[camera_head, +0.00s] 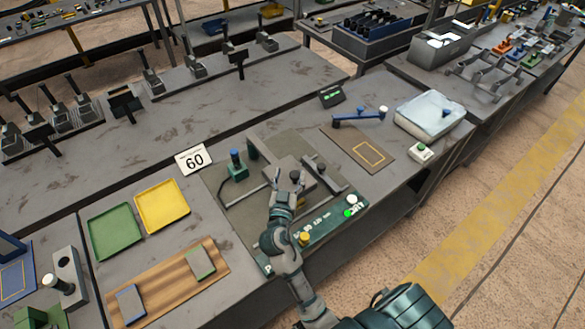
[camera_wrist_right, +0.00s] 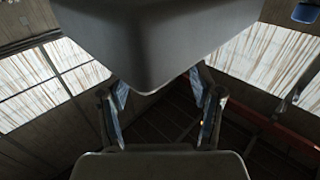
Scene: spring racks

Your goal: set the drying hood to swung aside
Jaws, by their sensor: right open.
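The drying station is a dark plate with a green front strip (camera_head: 325,222) bearing printed numbers, a yellow knob and a lit green mark. A flat grey hood-like piece (camera_head: 283,172) lies across its middle, and I take it to be the drying hood. My right gripper (camera_head: 291,178) is at this piece and hides part of it; contact cannot be told. In the right wrist view, the fingers of my right gripper (camera_wrist_right: 163,110) stand apart, with a large grey rounded block (camera_wrist_right: 150,40) above and nothing visibly held. My left gripper is out of view.
A blue-knobbed post (camera_head: 236,163) stands at the station's left, near a "60" card (camera_head: 194,160). Green (camera_head: 115,231) and yellow (camera_head: 162,205) trays lie left. A blue lever (camera_head: 357,117) and a pale block (camera_head: 430,116) are to the right.

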